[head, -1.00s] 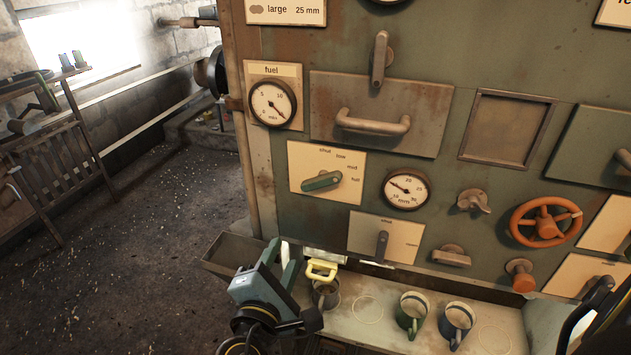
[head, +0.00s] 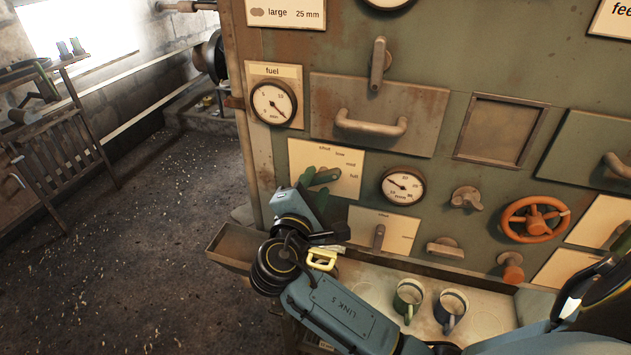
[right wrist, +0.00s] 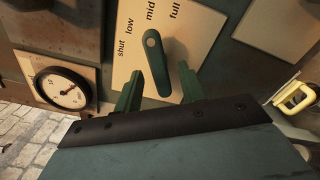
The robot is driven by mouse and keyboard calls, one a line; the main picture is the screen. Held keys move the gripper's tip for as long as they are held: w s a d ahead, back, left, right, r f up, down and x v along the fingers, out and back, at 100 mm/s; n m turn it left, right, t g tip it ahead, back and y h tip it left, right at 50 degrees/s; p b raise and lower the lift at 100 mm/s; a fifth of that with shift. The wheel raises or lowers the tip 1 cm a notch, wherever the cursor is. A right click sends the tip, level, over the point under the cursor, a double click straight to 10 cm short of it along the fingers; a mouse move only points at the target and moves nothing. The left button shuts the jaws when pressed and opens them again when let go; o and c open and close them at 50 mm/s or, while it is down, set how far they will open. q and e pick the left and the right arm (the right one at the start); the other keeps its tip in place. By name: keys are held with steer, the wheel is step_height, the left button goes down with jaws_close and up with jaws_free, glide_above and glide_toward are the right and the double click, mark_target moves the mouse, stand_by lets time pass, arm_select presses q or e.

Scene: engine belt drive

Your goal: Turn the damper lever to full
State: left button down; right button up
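The damper lever (head: 322,176) is a dark green bar on a cream plate (head: 348,154) marked shut, low, mid and full. In the right wrist view the lever (right wrist: 157,70) has a round spot on its upper end, which points roughly at "mid". My right gripper (right wrist: 161,88) is open, with one green finger on each side of the lever. Small gaps show between the fingers and the bar, so it is not clamped. In the head view my right gripper (head: 314,196) is at the plate's lower left, partly covering the lever's left end. My left gripper is not in view.
A fuel gauge (head: 272,104) is above the plate and a round gauge (head: 402,186) right of it. A second lever (head: 379,237) sits below. An orange handwheel (head: 535,219) is farther right.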

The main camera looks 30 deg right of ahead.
steer(key=shift+w+d, duration=0.25)
jaws_close()
steer(key=shift+f+m+b, duration=0.15)
steer(key=shift+m+b, duration=1.15)
steer(key=shift+m, duration=0.5)
steer(key=shift+m+b, duration=0.9)
steer(key=shift+m, duration=0.4)
steer(key=shift+r, duration=0.2)
